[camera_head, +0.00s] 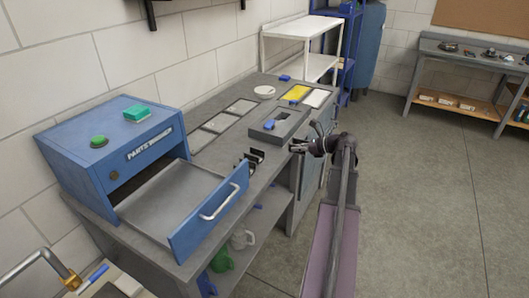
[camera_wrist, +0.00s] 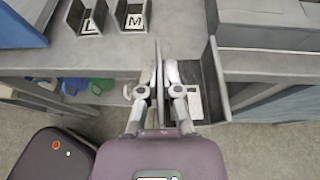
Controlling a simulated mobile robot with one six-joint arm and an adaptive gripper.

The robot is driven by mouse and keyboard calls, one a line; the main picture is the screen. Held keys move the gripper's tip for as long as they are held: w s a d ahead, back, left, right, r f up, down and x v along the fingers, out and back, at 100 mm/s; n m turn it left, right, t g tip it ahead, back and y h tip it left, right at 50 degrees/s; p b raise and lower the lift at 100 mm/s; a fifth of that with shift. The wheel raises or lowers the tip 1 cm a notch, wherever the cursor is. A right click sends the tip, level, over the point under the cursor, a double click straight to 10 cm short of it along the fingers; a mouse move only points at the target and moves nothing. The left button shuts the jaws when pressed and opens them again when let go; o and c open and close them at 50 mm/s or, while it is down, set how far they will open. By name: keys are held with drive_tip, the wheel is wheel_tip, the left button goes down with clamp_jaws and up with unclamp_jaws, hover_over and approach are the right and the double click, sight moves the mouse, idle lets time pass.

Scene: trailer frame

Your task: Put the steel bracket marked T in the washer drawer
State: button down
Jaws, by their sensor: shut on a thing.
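The blue parts washer (camera_head: 110,150) stands at the left end of the bench. Its drawer (camera_head: 208,212) is pulled out and its visible tray is empty. My gripper (camera_head: 301,147) is at the bench's front edge, to the right of the drawer. In the wrist view my gripper (camera_wrist: 158,72) is shut on one wall of a dark steel bracket (camera_wrist: 215,82). A pale label inside it shows partly behind a finger; its letter cannot be read. Two other brackets, marked L (camera_wrist: 88,20) and M (camera_wrist: 133,18), stand on the bench to the left.
The bench top (camera_head: 213,166) holds a grey tray (camera_head: 292,128) with a blue item, flat panels and a white dish (camera_head: 264,91). Green and white jugs stand on the lower shelf. A white shelf (camera_head: 303,28) is behind. Open floor lies at right.

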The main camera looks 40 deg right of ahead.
drive_tip(key=shift+w, duration=0.1)
drive_tip(key=w+a, duration=0.1)
drive_tip(key=w, duration=0.3)
drive_tip(key=w+a+b, duration=0.1)
drive_tip(key=w+a, duration=0.1)
drive_tip(key=w, duration=0.2)
drive_tip(key=w+a+f, duration=0.1)
drive_tip(key=w, duration=0.3)
drive_tip(key=shift+w+a+f, duration=0.1)
drive_tip(key=shift+w+a, duration=0.1)
drive_tip(key=shift+a, duration=0.1)
drive_tip(key=shift+w+a+f, duration=0.1)
drive_tip(key=shift+w+a, duration=0.05)
drive_tip(key=shift+w, duration=0.4)
drive_tip(key=shift+w+a+f+b, duration=0.3)
drive_tip(key=shift+w+f+b, duration=0.4)
drive_tip(key=shift+f+b, duration=0.9)
drive_tip(key=shift+b, duration=0.25)
drive_tip(key=shift+f, duration=0.2)
drive_tip(key=c, duration=0.8)
unclamp_jaws()
